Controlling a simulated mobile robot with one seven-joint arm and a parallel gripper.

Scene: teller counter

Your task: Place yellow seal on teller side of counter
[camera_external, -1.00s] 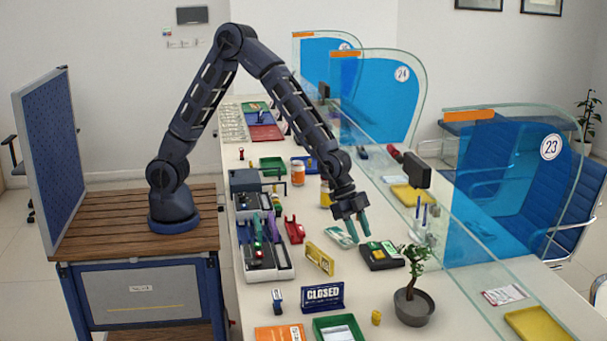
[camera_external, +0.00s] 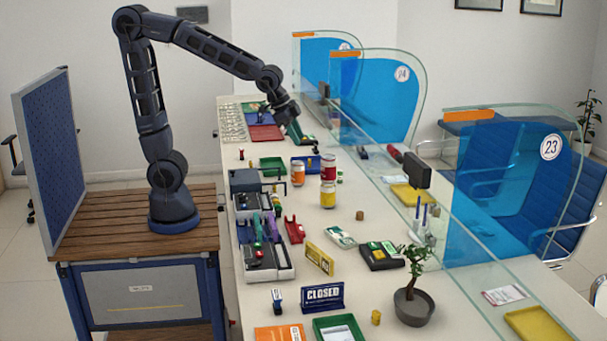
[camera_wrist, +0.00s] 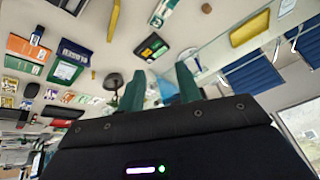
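A small yellow cylinder (camera_external: 376,317), which looks like the yellow seal, stands on the counter (camera_external: 385,290) at the front, between the green tray and the potted plant. It also shows small in the wrist view (camera_wrist: 93,74). My gripper (camera_external: 297,132) is raised above the far part of the counter, well away from it, near the glass divider. In the wrist view, the green fingers (camera_wrist: 160,88) stand apart with nothing seen between them. A small brown cork-like piece (camera_external: 360,215) stands alone mid-counter.
A potted plant (camera_external: 413,306), a CLOSED sign (camera_external: 322,297) and a green tray (camera_external: 338,328) surround the yellow cylinder. Stacked cans (camera_external: 328,180) and a card terminal (camera_external: 381,255) stand farther back. A glass divider (camera_external: 470,240) runs along the counter's right.

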